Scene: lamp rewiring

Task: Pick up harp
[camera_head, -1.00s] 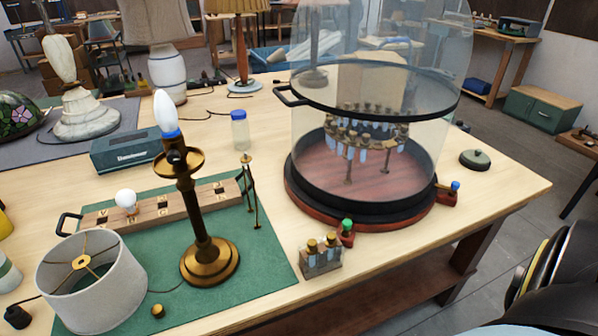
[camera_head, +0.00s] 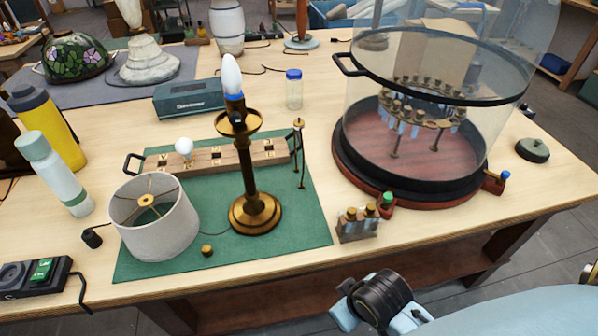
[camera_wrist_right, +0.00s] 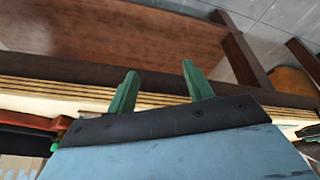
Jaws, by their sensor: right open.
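The harp (camera_head: 298,158) appears to be the thin brass wire frame with a small knob on top. It stands upright at the right edge of the green mat (camera_head: 305,228), right of the brass candlestick lamp (camera_head: 249,180). My right gripper (camera_wrist_right: 158,68) shows in the right wrist view, with two green fingers apart and nothing between them. It is near the table's edge, and the harp is not in that view. In the head view part of my right arm shows at the bottom right, apart from the harp. My left gripper is out of view.
The glass-walled round case (camera_head: 410,165) stands right of the harp. A small block with brass-topped pieces (camera_head: 357,226) sits near the front edge. A wooden strip with a bulb (camera_head: 215,157) lies behind the lamp. The lampshade (camera_head: 155,225) is at the mat's left.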

